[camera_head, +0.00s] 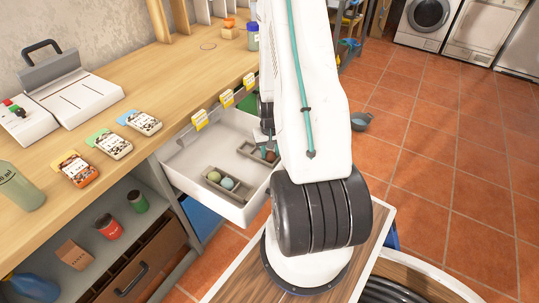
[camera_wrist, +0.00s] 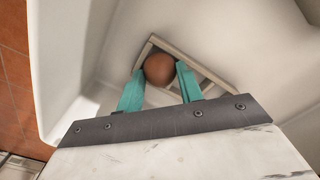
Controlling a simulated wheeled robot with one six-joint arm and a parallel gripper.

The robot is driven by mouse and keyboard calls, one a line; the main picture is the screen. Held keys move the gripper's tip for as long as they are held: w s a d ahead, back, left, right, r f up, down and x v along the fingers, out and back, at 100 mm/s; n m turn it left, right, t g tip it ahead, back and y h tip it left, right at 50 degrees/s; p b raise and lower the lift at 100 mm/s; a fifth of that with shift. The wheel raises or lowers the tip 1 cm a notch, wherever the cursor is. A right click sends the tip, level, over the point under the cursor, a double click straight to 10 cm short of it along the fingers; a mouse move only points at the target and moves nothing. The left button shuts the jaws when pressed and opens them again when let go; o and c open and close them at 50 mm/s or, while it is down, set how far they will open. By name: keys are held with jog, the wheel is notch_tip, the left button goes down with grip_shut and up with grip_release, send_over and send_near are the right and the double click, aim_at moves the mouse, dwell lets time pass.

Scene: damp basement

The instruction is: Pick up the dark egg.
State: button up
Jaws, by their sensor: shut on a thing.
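The dark egg is brown and shows between the fingertips in the wrist view (camera_wrist: 159,69). A small part of it shows in the head view (camera_head: 271,156), partly hidden by my gripper and arm. My gripper (camera_wrist: 158,85) has teal fingers, shut on the egg from both sides. The egg is over one end of a grey divided tray (camera_wrist: 205,78) inside the open white drawer. That tray also shows in the head view (camera_head: 245,149). I cannot tell whether the egg touches the tray.
A second grey tray (camera_head: 236,198) in the drawer holds an olive egg (camera_head: 214,176) and a pale blue egg (camera_head: 227,183). The white drawer (camera_head: 190,180) has walls around both trays. The wooden workbench (camera_head: 165,75) carries seed packets and a scale-like device. A tiled floor lies right.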

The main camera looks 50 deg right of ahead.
notch_tip(320, 180, up, 9)
jog(key=shift+r, duration=0.15)
jog(key=a+r, duration=0.4)
jog(key=a, duration=0.5)
jog(key=s+a+f, duration=0.1)
jog(key=a+f, duration=0.3)
jog(key=a, duration=0.5)
jog(key=shift+f, duration=0.35)
jog(key=shift+s+a+f, duration=0.1)
jog(key=shift+f, duration=0.05)
dwell(0.3)
jog(key=shift+f, duration=2.6)
jog(key=shift+f, duration=0.2)
